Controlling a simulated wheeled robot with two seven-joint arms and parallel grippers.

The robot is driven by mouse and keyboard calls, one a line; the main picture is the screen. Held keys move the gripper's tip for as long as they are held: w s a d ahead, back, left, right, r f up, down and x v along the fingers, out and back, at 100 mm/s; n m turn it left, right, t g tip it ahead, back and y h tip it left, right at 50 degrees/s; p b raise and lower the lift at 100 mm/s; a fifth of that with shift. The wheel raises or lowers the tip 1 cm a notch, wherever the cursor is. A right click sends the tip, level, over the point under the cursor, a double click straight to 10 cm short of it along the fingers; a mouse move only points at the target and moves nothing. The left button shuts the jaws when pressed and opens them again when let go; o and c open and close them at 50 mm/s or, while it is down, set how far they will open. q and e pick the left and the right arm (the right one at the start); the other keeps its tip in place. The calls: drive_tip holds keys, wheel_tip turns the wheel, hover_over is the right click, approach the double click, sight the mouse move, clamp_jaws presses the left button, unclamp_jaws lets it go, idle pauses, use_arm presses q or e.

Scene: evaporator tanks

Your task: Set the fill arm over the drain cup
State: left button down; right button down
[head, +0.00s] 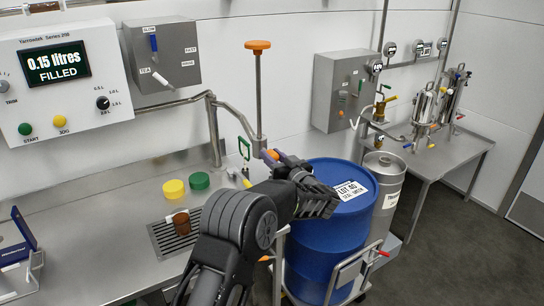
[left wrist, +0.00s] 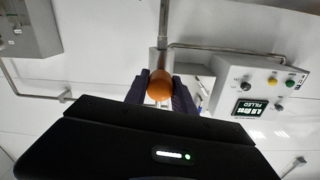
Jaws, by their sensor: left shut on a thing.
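The fill arm (head: 235,117) is a bent grey metal pipe running from a post behind the bench out to the right. A tall thin rod with a flat orange knob (head: 258,45) rises near its outer end. My left gripper (head: 275,157) is shut on the fill arm's orange handle (left wrist: 160,85), which sits between the two dark fingers in the left wrist view. The arm's end is by the blue drum, to the right of the brown cup (head: 180,222) on the slotted drain (head: 168,238). My forearm hides part of the bench there. My right gripper is out of view.
A blue drum (head: 325,225) stands right beside my left gripper, with a steel keg (head: 384,175) behind it. Yellow (head: 173,189) and green (head: 199,180) caps lie on the bench. A display panel (head: 65,80) reads 0.15 litres, FILLED.

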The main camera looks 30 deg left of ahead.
use_arm(q)
drive_tip(key=c, duration=1.1)
unclamp_jaws()
drive_tip(key=shift+a, duration=0.1)
drive_tip(key=shift+o, duration=0.2)
drive_tip(key=b+v, duration=0.1)
drive_tip(key=v, duration=0.6)
drive_tip(key=shift+s+d+b, duration=0.25)
drive_tip(key=shift+d+b, duration=0.05)
drive_tip(key=shift+d, duration=0.05)
